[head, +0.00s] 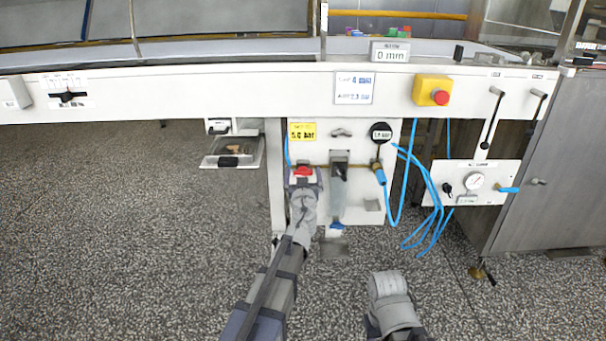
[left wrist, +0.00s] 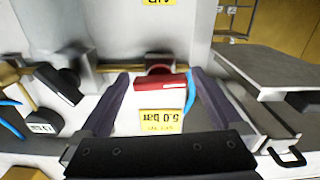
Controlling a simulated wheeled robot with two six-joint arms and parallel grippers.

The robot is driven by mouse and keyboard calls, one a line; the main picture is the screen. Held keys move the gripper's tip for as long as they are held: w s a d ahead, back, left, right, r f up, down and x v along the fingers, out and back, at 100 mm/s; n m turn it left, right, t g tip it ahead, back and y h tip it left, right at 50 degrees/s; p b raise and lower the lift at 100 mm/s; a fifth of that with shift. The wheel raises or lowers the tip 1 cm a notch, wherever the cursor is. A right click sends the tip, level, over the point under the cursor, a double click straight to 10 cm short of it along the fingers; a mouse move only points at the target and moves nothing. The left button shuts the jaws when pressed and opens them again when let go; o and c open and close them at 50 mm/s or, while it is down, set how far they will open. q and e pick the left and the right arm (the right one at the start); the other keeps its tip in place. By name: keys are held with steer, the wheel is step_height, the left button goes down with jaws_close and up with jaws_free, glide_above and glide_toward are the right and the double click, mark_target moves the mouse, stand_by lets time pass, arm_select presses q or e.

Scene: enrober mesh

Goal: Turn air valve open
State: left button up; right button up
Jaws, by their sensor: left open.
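The air valve has a red handle (head: 303,171) at the left of the white panel under the machine's frame. In the left wrist view the red handle (left wrist: 158,86) lies crosswise, with a round red part behind it. My left gripper (head: 303,184) is right at the handle in the head view. In the left wrist view its dark fingers (left wrist: 158,79) stand open, one on each side of the handle; I cannot tell whether either touches it. My right gripper is not visible; only part of my right arm shows at the bottom of the head view.
A yellow "5.0 bar" label (head: 302,132) is above the valve. To its right are a filter unit (head: 338,172), a black gauge (head: 381,132) and blue hoses (head: 432,195). A red emergency button (head: 440,97) is higher up. The speckled floor (head: 130,240) is clear at left.

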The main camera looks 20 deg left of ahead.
arm_select(q)
steer(key=shift+w, duration=0.15)
steer(key=c, duration=1.3)
steer(key=shift+m, duration=0.6)
steer(key=o, duration=1.3)
steer(key=v, duration=0.8)
steer(key=shift+r, duration=0.1)
